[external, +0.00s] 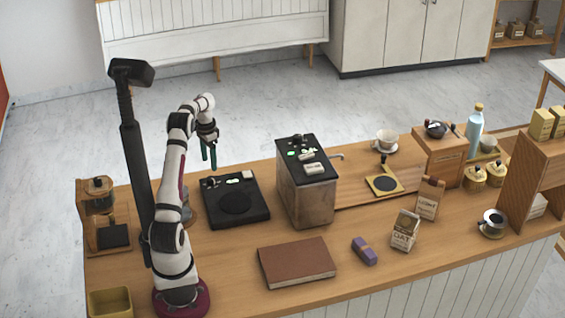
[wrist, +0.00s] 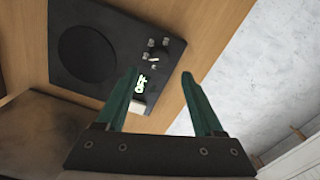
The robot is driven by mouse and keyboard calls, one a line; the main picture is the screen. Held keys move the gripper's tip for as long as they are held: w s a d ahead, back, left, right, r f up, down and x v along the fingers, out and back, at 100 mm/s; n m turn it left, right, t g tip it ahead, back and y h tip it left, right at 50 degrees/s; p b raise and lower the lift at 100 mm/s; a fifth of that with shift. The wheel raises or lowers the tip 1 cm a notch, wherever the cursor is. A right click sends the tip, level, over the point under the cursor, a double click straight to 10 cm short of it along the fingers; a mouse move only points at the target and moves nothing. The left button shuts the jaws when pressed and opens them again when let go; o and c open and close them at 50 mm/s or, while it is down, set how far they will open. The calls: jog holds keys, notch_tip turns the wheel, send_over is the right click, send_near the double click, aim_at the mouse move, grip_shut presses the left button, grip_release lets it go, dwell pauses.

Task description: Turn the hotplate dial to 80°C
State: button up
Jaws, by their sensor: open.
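The black hotplate (external: 236,212) lies flat on the wooden counter, with a round burner on top. It also shows in the wrist view (wrist: 65,32). Its small dial (wrist: 156,57) sits on the top face near one edge, with light marks around it. A lit display (wrist: 140,86) beside the dial reads "OFF". My gripper (external: 209,156) hangs above the far edge of the hotplate. Its green fingers (wrist: 158,90) are apart with nothing between them. In the wrist view the dial lies beyond the fingertips, apart from them.
A metal box machine (external: 306,195) with a dark top stands just right of the hotplate. A brown book (external: 297,262) lies in front. A dark camera post (external: 134,165) and a grinder (external: 100,205) stand to the left. The space above the hotplate is clear.

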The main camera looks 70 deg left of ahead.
notch_tip(320, 180, up, 9)
jog(key=shift+f, duration=0.2)
